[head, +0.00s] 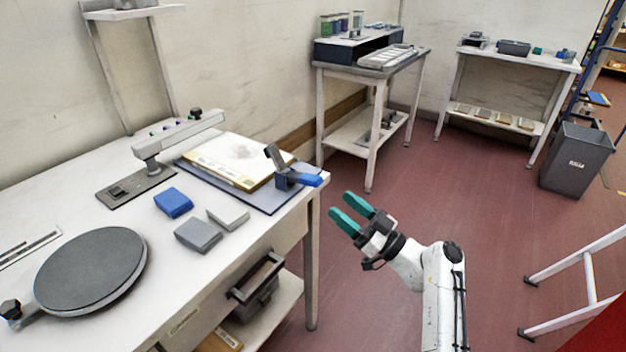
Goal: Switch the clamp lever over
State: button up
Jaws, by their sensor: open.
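The clamp (284,174) sits at the right corner of the white worktable, at the edge of a dark board. My gripper (340,208) has teal fingers and is open and empty. It is over the floor, just to the right of the table corner, apart from the lever and lower in the picture.
A dark board (285,207) with a yellow-edged panel (221,158) lies behind the clamp. Blue and grey blocks (198,235), a round dark plate (90,268) and a jointed fixture (178,135) stand on the table. A white frame (590,275) stands at the right. Floor beyond my gripper is clear.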

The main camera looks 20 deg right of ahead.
aim_at(311, 177)
jog(key=p+x, duration=0.1)
jog(key=x, duration=0.9)
jog(key=shift+w+a+r+p, duration=0.2)
jog(key=shift+w+p, duration=0.1)
jog(key=shift+p, duration=0.05)
jog(key=shift+c, duration=0.3)
grip_shut()
